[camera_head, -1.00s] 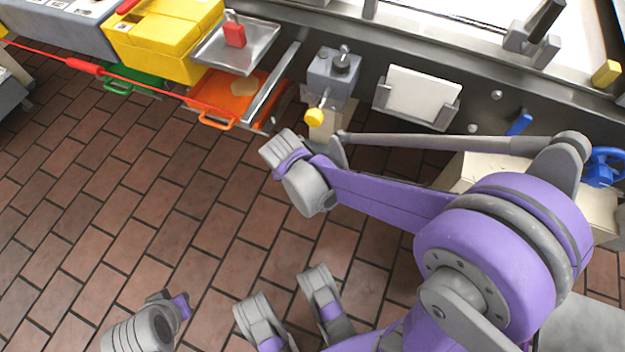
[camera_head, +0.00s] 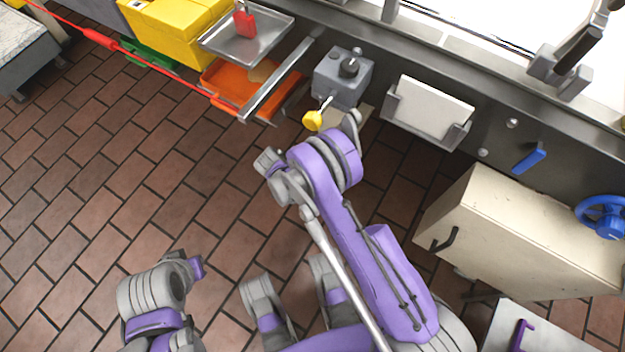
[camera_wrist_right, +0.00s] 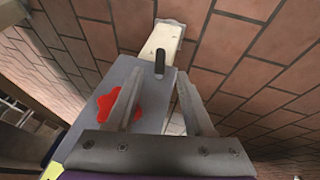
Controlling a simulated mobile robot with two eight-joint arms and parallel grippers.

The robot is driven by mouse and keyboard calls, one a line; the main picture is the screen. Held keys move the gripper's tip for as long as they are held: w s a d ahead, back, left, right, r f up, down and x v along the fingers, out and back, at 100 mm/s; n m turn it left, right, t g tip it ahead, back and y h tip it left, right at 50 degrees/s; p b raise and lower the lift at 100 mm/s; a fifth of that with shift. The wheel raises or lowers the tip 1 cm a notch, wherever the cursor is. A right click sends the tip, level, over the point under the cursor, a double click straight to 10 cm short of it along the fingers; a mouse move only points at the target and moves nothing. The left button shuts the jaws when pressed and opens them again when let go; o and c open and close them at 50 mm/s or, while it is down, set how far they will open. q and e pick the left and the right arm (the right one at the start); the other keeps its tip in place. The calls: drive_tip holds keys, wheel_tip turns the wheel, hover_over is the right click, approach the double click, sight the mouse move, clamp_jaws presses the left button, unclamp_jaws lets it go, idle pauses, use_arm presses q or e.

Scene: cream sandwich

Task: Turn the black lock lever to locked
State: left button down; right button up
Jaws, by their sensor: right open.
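In the right wrist view, a short black lever (camera_wrist_right: 159,62) stands at the edge of a grey plate (camera_wrist_right: 121,76) with a red patch. My right gripper (camera_wrist_right: 161,84) is open. Its two fingers point towards the lever, which shows in the gap between and just beyond their tips. I see no contact. In the head view my right forearm covers the right gripper, and I cannot make out this lever for certain. My left gripper is not clearly seen.
In the head view, a grey box with a black knob (camera_head: 348,67) and a yellow ball handle (camera_head: 313,120) is on the counter front. A white plate holder (camera_head: 430,107), a cream cabinet (camera_head: 520,235) and a blue wheel (camera_head: 603,216) are to the right. Tiled floor is open at left.

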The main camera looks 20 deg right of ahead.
drive_tip(key=b+x, duration=0.1)
drive_tip(key=x, duration=0.7)
drive_tip(key=shift+b, duration=0.4)
clamp_jaws()
